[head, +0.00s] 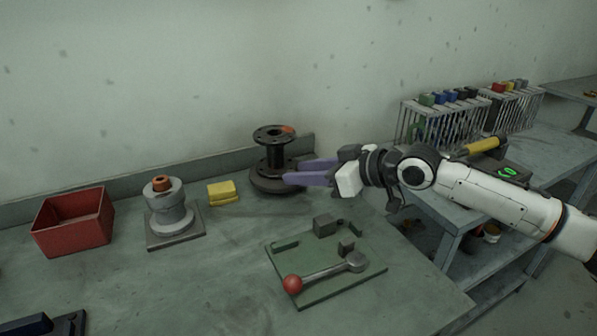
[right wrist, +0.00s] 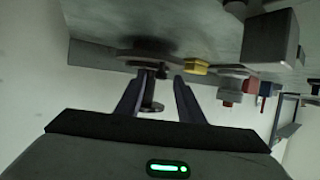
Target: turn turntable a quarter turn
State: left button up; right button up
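The turntable (head: 270,186) is a dark round disc at the back of the bench, against the low back ledge. A black flanged spool (head: 273,152) stands upright on it, with an orange mark on its top flange. My right gripper (head: 290,173) has purple fingers and reaches in from the right, its tips close to the spool's lower part. In the right wrist view, the fingers (right wrist: 159,78) are apart, with the spool (right wrist: 152,105) showing between them and the turntable (right wrist: 140,55) above. I cannot tell whether they touch it.
A green plate (head: 330,285) with a red-knobbed lever lies in front of my right gripper. A grey stepped part (head: 168,218), yellow blocks (head: 222,194) and a red bin (head: 73,225) stand to the left. The bench's front middle is clear.

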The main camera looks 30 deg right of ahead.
jog(key=shift+x, duration=0.8)
jog(key=shift+c, duration=0.5)
grip_shut()
jog(key=shift+d, duration=0.1)
